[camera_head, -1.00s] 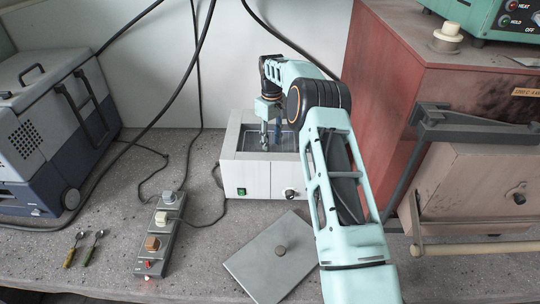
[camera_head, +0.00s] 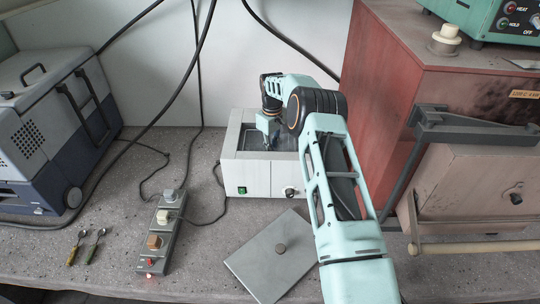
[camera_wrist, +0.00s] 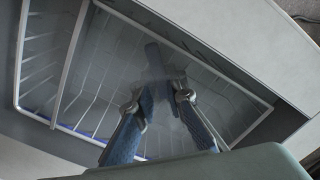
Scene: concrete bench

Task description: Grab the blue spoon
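My gripper (camera_head: 268,146) is lowered into the open top of the white box-shaped bath (camera_head: 245,180). In the wrist view its two blue-grey fingers (camera_wrist: 162,84) reach down into the bath and converge toward their tips. A dark blue elongated piece (camera_wrist: 154,58) shows at the fingertips through a whitish haze. I cannot tell whether it is the blue spoon, or whether the fingers are closed on it. Two small spoons, one with a yellowish handle (camera_head: 72,256) and one with a greenish handle (camera_head: 92,254), lie on the bench at the left. Neither looks blue.
A wire rack (camera_wrist: 60,75) lines the bath, with blue along its lower edge. A grey lid (camera_head: 255,262) with a knob lies in front. A power strip (camera_head: 157,240) with cables is left of it. A red furnace (camera_head: 400,90) stands close on the right.

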